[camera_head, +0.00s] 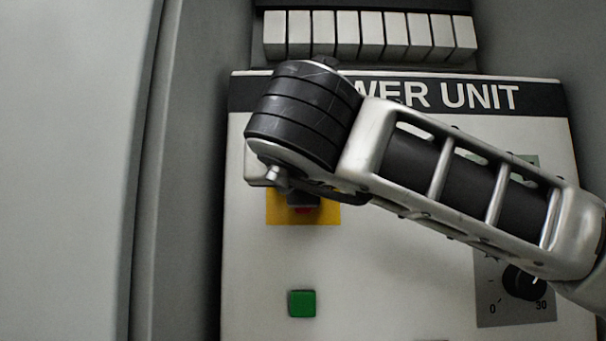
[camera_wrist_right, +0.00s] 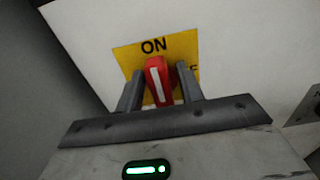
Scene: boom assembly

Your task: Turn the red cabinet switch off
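The red switch (camera_wrist_right: 158,82) has a white stripe and sits on a yellow plate (camera_wrist_right: 185,45). In the right wrist view its handle points up toward the word ON; another label at the right is mostly hidden. My right gripper (camera_wrist_right: 160,75) is open, with one finger on each side of the handle and narrow gaps visible between. In the head view my right arm covers most of the switch; only a bit of red shows low on the yellow plate (camera_head: 328,214). My left gripper is not in view.
The white panel is headed "WER UNIT" (camera_head: 440,96), partly covered by my arm. A green button (camera_head: 302,303) is below the switch, and a black dial (camera_head: 524,282) is at lower right. A row of white breakers (camera_head: 370,36) is above. A grey cabinet wall (camera_head: 185,170) stands left.

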